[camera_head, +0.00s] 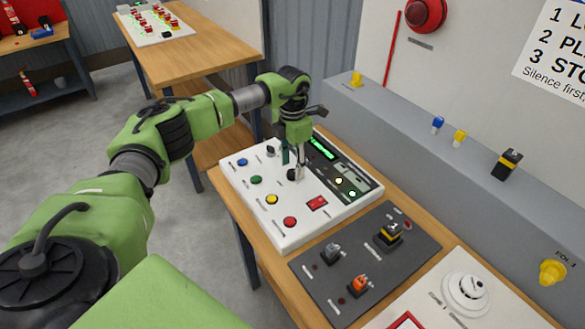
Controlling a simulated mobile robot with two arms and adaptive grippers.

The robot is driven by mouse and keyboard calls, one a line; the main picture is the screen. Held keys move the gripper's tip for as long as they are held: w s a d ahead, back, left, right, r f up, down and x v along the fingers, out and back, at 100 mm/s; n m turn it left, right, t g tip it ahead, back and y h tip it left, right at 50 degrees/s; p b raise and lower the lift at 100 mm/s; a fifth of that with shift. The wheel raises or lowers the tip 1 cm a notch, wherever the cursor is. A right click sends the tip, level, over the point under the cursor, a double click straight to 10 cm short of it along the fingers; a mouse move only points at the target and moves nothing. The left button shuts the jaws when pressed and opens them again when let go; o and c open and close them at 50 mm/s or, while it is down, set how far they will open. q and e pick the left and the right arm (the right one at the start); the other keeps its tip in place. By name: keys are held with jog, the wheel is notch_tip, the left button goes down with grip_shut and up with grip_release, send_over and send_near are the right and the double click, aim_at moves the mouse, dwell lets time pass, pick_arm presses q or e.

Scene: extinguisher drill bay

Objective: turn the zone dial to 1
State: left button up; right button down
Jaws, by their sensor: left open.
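A white control panel (250,213) lies on the wooden bench, with coloured buttons, a green-lit display (321,147) and small black knobs. My left gripper (292,163) points down over the panel and is open. Its fingers are at a black knob (292,175), which looks like the zone dial; I cannot tell whether they touch it. Another black knob (271,151) sits just behind and left of it. Labels and the dial's setting are too small to read. My right gripper is out of view.
A dark panel with a grey switch (331,252), an orange switch (359,285) and a yellow-black switch (389,234) lies in front. A white round detector (466,292) is further right. A grey ledge (400,145) runs behind the bench.

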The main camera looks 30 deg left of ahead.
aim_at(292, 172)
pick_arm(q)
notch_tip(292, 172, up, 10)
dwell(0.3)
dwell(0.5)
